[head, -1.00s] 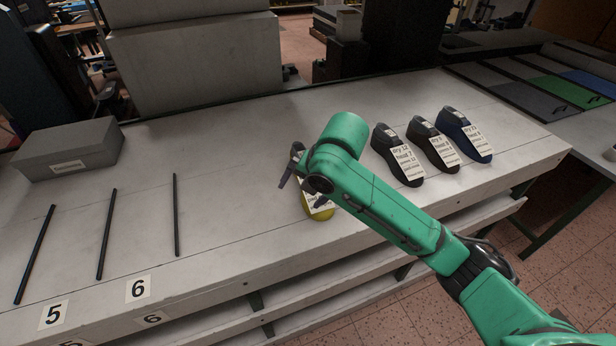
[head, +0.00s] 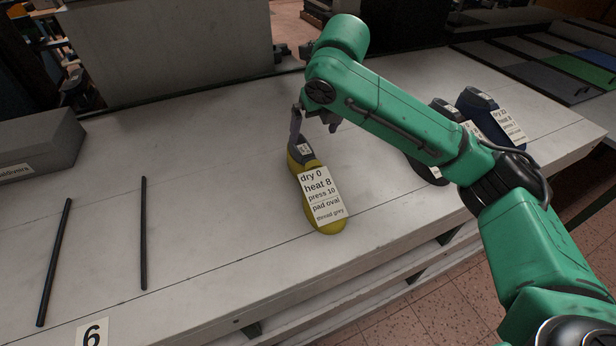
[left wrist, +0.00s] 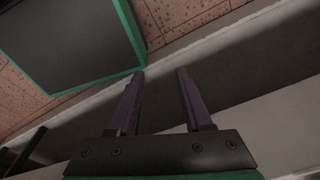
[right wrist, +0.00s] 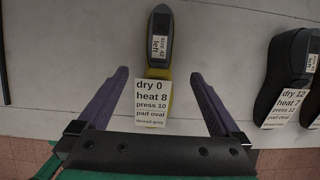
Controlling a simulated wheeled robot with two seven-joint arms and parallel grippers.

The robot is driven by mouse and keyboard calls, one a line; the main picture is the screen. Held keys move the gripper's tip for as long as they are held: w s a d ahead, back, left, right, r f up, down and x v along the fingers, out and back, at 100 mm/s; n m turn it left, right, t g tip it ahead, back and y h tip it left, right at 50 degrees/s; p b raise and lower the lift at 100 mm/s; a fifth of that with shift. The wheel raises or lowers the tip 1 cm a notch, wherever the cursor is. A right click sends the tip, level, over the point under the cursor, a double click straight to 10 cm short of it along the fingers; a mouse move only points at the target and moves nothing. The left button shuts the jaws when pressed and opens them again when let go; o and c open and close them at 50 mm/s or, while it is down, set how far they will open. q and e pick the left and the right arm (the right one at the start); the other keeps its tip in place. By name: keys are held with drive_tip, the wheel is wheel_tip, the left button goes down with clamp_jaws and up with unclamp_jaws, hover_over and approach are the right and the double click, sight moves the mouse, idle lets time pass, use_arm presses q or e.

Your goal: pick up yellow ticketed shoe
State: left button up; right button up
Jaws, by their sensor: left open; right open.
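The yellow shoe (head: 327,219) lies on the white bench with its toe toward the front edge. A white ticket on it reads dry 0, heat 8, press 10, pad oval, thread grey; its heel end is dark grey. My right gripper (head: 316,117) is open at the heel end, with one finger on the left side of the shoe. In the right wrist view the shoe (right wrist: 159,73) runs between the open fingers (right wrist: 158,75), with a gap on both sides. My left gripper (left wrist: 160,75) is open and empty in the left wrist view.
Dark shoes with tickets stand to the right, partly behind my right arm, including a blue one (head: 487,112); a dark one (right wrist: 290,75) shows in the right wrist view. Black rods (head: 143,230) and a grey box (head: 40,145) lie to the left. Bench around the yellow shoe is clear.

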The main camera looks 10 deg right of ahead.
sight(305, 159)
drive_tip(key=p+x, duration=0.1)
drive_tip(key=x, duration=0.1)
drive_tip(key=shift+w+f, duration=0.15)
drive_tip(key=shift+f, duration=0.25)
drive_tip(key=p+x, duration=0.2)
drive_tip(key=x, duration=0.9)
drive_tip(key=shift+a+f+p, duration=0.1)
drive_tip(key=shift+f+p, duration=0.15)
drive_tip(key=shift+p, duration=0.15)
drive_tip(key=shift+w+f, duration=0.15)
drive_tip(key=shift+f, duration=0.2)
clamp_jaws()
use_arm(q)
drive_tip(key=r, duration=0.1)
drive_tip(key=s+r, duration=0.1)
drive_tip(key=r, duration=0.1)
drive_tip(key=shift+s, duration=0.1)
use_arm(e)
drive_tip(key=shift+r, duration=0.15)
